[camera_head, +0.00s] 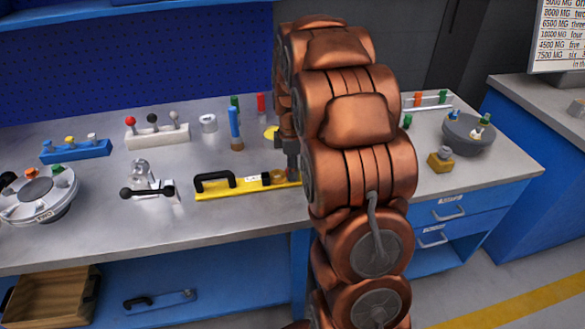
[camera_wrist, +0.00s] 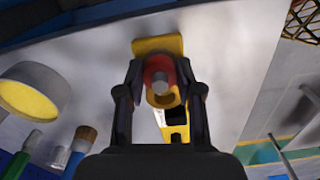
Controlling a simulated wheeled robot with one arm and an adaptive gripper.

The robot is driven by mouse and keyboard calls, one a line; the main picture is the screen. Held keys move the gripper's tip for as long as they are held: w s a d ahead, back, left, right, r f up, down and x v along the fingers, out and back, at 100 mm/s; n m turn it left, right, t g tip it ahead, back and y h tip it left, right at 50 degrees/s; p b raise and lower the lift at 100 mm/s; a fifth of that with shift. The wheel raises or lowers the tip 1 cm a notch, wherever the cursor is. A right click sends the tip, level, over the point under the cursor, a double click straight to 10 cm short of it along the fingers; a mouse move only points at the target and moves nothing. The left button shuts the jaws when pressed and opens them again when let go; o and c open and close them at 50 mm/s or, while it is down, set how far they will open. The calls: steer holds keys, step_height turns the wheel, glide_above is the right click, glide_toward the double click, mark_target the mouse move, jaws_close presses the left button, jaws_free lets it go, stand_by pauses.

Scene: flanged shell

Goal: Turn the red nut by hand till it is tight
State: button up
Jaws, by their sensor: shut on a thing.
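The red nut (camera_wrist: 157,64) shows in the wrist view between my gripper's fingers, around a grey bolt end (camera_wrist: 160,83). My gripper (camera_wrist: 160,85) is shut on it, one dark finger on each side. A yellow piece (camera_wrist: 148,44) lies right behind the nut, and more yellow with a black part runs below it between the fingers. In the head view, my gripper (camera_head: 291,165) is at the right end of a yellow bar (camera_head: 225,192) with a black handle (camera_head: 214,178). My copper arm hides most of it, and the nut cannot be made out there.
A blue-handled tool (camera_head: 234,123) stands upright behind the bar. A toggle clamp (camera_head: 146,184) and a round white fixture (camera_head: 38,200) are to the left. A white rack with knobs (camera_head: 158,137) stands farther back. A grey dish (camera_head: 468,134) and a yellow block (camera_head: 440,161) are right of my arm.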

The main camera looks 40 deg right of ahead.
steer(key=shift+m+b, duration=0.9)
steer(key=shift+m, duration=1)
steer(key=o, duration=1.2)
steer(key=shift+c, duration=0.2)
step_height(320, 180, up, 12)
